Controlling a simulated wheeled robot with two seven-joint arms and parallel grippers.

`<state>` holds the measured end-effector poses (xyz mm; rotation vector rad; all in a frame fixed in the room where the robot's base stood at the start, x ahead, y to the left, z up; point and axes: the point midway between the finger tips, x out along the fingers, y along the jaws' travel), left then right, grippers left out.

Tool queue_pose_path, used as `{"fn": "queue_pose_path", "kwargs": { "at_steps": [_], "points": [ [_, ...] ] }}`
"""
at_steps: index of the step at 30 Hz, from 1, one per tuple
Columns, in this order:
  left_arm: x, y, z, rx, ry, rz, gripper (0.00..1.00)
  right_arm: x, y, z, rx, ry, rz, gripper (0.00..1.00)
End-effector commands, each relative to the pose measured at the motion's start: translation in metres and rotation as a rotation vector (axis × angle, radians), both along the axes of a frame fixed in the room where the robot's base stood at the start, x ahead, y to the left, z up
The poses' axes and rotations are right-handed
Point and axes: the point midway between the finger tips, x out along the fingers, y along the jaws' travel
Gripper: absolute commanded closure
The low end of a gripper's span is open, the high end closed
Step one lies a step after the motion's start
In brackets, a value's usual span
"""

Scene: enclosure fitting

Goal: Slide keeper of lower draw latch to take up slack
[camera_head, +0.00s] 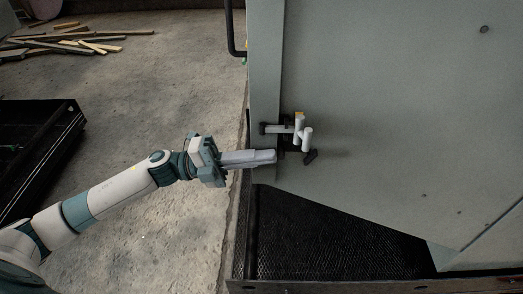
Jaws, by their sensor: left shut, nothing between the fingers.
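The lower draw latch (301,132) is on the grey-green enclosure, near its left edge. It has light grey cylindrical parts, dark ends and a small yellow-orange piece on top. A pale bar runs left from it to a dark block (263,128) on the edge strip, which looks like the keeper. My left gripper (275,156) reaches in from the left, with its fingers shut and empty. Its fingertips are just below the bar and left of the latch's lower dark end; whether they touch anything I cannot tell. My right gripper is not in view.
The enclosure (400,110) fills the right side. A black handle bar (231,30) is at its upper left edge. Dark mesh (320,245) lies below it. A black frame (40,150) stands at left, and wooden strips (75,38) lie on the concrete floor. The floor between is clear.

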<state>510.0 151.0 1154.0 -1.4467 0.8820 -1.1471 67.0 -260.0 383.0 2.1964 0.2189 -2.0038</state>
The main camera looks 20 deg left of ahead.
Motion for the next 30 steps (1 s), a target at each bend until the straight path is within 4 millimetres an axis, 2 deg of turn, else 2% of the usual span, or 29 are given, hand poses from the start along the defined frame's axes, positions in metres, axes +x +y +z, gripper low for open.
{"fn": "queue_pose_path", "kwargs": {
  "at_steps": [11,19,30],
  "points": [
    [0.001,-0.002,0.000,0.000,0.000,0.000,1.00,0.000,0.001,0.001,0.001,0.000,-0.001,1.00],
    [0.006,-0.022,0.001,-0.002,-0.001,0.000,1.00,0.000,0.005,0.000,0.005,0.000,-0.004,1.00],
    [0.006,-0.023,0.001,-0.003,-0.001,0.000,1.00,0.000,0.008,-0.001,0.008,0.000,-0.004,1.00]
  ]
}}
